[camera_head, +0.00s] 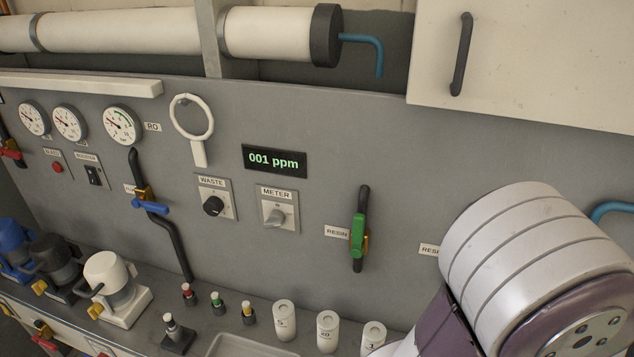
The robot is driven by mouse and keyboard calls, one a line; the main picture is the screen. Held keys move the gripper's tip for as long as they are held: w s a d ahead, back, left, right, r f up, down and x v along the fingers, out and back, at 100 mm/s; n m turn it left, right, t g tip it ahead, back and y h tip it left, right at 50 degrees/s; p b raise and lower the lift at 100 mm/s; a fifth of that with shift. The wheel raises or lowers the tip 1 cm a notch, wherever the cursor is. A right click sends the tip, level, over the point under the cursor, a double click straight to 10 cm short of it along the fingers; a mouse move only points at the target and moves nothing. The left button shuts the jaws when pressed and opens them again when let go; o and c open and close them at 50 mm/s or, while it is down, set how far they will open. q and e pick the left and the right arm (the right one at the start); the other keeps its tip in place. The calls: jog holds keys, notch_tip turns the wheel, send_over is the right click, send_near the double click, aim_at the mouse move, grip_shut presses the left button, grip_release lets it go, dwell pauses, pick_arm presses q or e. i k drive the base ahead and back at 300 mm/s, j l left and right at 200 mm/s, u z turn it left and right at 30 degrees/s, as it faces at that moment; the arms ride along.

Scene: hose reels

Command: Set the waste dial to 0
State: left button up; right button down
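Neither gripper shows in the head view. A large white and purple link of my arm fills the lower right corner, well apart from the waste dial.
A display (274,161) above the dials reads 001 ppm. A black pipe with a blue-handled valve (150,206) stands left of the waste dial, and a green-handled valve (358,235) stands right. White bottles (284,320) and small capped vials (217,303) stand on the counter below.

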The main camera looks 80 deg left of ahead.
aim_at(213, 205)
jog(key=k+u, duration=0.1)
jog(key=u, duration=0.7)
jog(key=k+j+u, duration=0.1)
jog(key=u, duration=0.3)
jog(key=j+u, duration=0.15)
jog(key=u, duration=0.3)
jog(key=k+j+u, duration=0.1)
jog(key=u, duration=1.35)
